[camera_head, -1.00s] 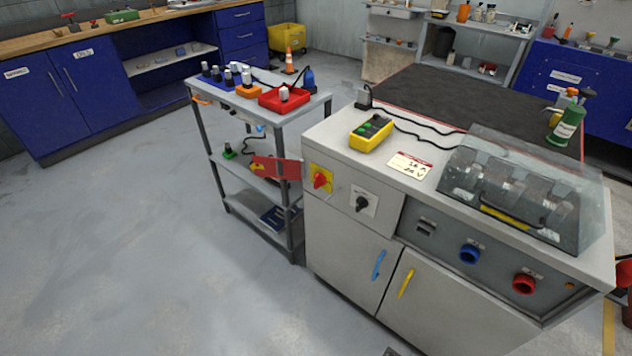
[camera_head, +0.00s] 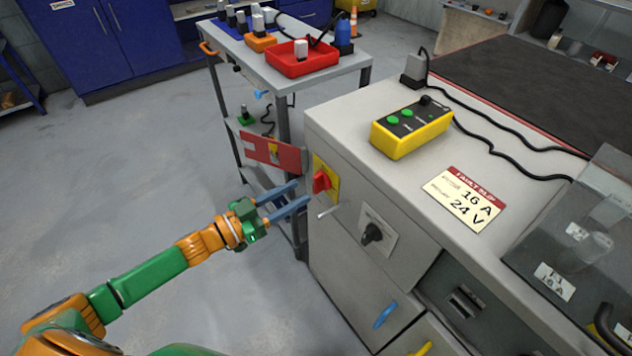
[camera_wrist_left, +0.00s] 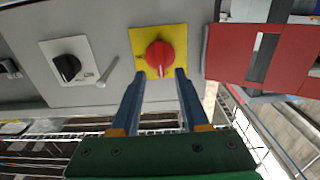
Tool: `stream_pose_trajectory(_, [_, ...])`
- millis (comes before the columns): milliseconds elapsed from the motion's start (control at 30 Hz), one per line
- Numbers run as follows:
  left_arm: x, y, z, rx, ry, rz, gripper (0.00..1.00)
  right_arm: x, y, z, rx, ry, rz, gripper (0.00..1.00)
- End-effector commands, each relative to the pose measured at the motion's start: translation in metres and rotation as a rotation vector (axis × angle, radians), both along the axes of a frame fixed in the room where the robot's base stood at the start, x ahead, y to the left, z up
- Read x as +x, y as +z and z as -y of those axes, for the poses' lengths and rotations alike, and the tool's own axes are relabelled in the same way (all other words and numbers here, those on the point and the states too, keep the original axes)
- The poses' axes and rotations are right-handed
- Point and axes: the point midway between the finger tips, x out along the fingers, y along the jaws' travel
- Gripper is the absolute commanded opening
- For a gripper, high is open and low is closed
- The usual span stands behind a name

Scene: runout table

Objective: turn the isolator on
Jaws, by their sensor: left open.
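The isolator is a red rotary knob (camera_head: 321,182) on a yellow plate (camera_head: 333,184) at the left end of the grey cabinet's front. It also shows in the left wrist view (camera_wrist_left: 160,56), with its handle pointing roughly toward my gripper. My left gripper (camera_head: 302,193) is open and empty, its two blue fingers reaching toward the knob. In the left wrist view the fingertips (camera_wrist_left: 159,73) lie on either side of the knob's lower end; I cannot tell whether they touch it. My right gripper is out of view.
A red plate (camera_head: 290,157) sticks out beside the isolator. A small metal lever (camera_head: 327,212) and a black rotary switch (camera_head: 372,233) are on the same front. A grey trolley (camera_head: 345,66) with a red tray (camera_head: 318,62) stands behind. A yellow button box (camera_head: 398,142) sits on top.

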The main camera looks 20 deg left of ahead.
Motion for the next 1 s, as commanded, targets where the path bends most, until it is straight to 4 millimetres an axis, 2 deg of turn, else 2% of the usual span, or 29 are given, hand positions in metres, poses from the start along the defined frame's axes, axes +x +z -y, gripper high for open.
stream_pose_trajectory(100, [0.018,0.001,0.014,-0.001,0.001,0.003,0.45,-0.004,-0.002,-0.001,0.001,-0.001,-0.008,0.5])
stream_pose_trajectory(200, [0.028,0.0,0.021,0.0,0.003,0.0,0.45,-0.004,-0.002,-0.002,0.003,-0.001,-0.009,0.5])
stream_pose_trajectory(533, [0.033,-0.001,0.025,0.003,0.003,-0.002,0.45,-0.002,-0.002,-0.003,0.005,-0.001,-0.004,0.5])
stream_pose_trajectory(567, [0.032,-0.001,0.025,0.003,0.003,-0.002,0.4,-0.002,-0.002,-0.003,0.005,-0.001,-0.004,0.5])
stream_pose_trajectory(700, [0.032,-0.001,0.025,0.003,0.004,-0.002,0.02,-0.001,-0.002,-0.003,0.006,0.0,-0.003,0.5])
stream_pose_trajectory(1000, [0.032,-0.001,0.025,0.007,0.004,0.002,0.0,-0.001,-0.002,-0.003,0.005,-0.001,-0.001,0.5])
